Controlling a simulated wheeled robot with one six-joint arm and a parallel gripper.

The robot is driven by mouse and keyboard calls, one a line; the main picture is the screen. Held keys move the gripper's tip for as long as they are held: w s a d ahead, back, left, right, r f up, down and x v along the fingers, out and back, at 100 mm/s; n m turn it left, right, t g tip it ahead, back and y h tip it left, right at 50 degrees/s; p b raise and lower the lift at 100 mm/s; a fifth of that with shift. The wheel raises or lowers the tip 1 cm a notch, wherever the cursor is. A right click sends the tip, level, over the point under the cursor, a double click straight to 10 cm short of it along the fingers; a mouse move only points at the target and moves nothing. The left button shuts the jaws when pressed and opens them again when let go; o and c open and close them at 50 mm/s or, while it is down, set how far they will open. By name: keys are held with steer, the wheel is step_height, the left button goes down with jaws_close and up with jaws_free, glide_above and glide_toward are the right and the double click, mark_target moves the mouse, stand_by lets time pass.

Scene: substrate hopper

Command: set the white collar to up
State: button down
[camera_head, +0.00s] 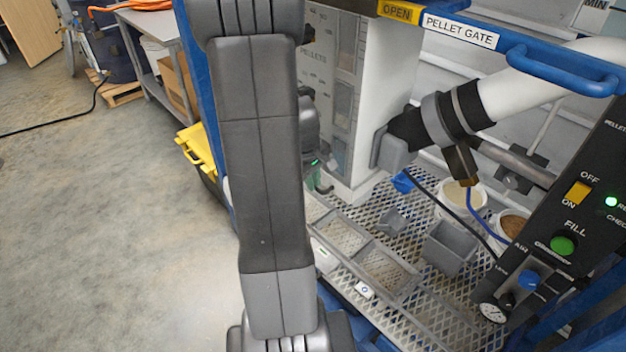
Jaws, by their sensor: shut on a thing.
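My arm's dark grey link fills the left middle of the head view. Behind its right edge a dark part with a small green light shows, which looks like my wrist. My gripper's fingers do not show; they seem hidden behind the link. I cannot make out a white collar for certain. A white pipe (548,82) slopes down from the upper right, with black and grey bands (447,120) around its lower end. The pellet hopper's pale housing (385,100) stands to the right of my arm.
A metal mesh shelf (440,310) holds grey bins (449,248) and white tubs (460,200). A black control panel (570,215) stands at the right. A blue rail (510,50) with PELLET GATE and OPEN labels crosses the top. The floor (110,220) at left is mostly clear.

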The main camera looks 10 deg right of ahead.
step_height(320, 180, up, 4)
steer(key=shift+f+p, duration=0.1)
steer(key=shift+p, duration=0.95)
steer(key=shift+w, duration=0.15)
steer(key=c, duration=1.5)
jaws_free()
step_height(320, 180, up, 14)
steer(key=s+a, duration=0.1)
steer(key=a, duration=0.1)
steer(key=shift+s+f, duration=0.15)
steer(key=shift+s, duration=0.2)
steer(key=f, duration=0.5)
steer(key=w+d+f, duration=0.1)
steer(key=f, duration=0.4)
steer(key=d+f+b, duration=0.1)
steer(key=f, duration=0.4)
steer(key=shift+w+f, duration=0.15)
steer(key=shift+w, duration=0.05)
